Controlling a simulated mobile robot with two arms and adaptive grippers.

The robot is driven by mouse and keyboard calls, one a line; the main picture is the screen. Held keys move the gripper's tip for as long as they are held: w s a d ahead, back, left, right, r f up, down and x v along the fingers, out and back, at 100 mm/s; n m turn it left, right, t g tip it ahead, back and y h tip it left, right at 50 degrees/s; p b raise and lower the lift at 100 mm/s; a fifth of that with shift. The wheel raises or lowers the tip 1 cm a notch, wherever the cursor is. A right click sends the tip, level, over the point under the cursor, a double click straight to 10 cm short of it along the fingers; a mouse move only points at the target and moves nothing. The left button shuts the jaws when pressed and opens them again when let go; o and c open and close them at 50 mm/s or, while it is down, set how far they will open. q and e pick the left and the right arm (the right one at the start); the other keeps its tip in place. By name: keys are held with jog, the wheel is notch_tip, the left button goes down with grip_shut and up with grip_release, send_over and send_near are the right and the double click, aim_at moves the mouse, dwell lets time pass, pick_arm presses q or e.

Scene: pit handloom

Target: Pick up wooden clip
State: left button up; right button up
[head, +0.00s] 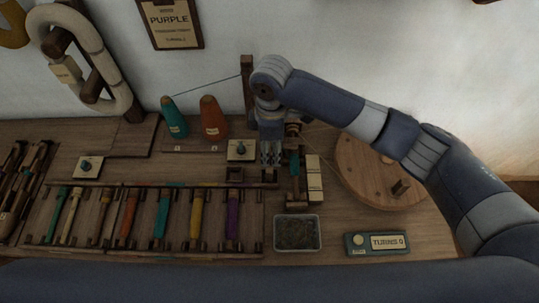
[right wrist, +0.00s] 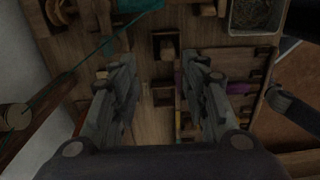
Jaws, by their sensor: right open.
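My right gripper (head: 271,153) is above the back middle of the bench, pointing down, its fingers apart and empty. In the right wrist view my right gripper (right wrist: 165,100) shows a finger on each side. A small dark wooden piece (head: 235,175) lies behind the spool rack; it also shows between the fingers in the right wrist view (right wrist: 162,96). A second similar wooden piece (head: 268,175) sits to its right, and in the right wrist view (right wrist: 166,45) it is beyond the fingertips. I cannot tell for certain which one is the wooden clip. My left gripper is out of view.
A rack (head: 140,249) of coloured spools lies in front. Teal (head: 174,118) and orange (head: 213,118) cones stand at the back left, with a thread running to a wooden post (head: 247,85). A tray (head: 318,240), a round wooden disc (head: 365,165) and a TURNS counter (head: 376,244) are to the right.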

aim_at(269, 170)
jog(key=shift+s+d+f, duration=0.1)
jog(key=shift+s+f, duration=0.1)
jog(key=shift+f, duration=0.45)
jog(key=f, duration=0.3)
jog(key=shift+s+f, duration=0.1)
jog(key=shift+s, duration=0.15)
jog(key=shift+f, duration=0.3)
jog(key=f, duration=0.4)
jog(key=shift+s+a+f, duration=0.15)
jog(key=shift+s+a, duration=0.05)
jog(key=shift+s, duration=0.05)
jog(key=shift+f, duration=0.3)
jog(key=shift+c, duration=0.3)
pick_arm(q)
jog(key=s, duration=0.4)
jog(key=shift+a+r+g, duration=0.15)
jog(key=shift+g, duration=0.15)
pick_arm(e)
jog(key=c, duration=0.8)
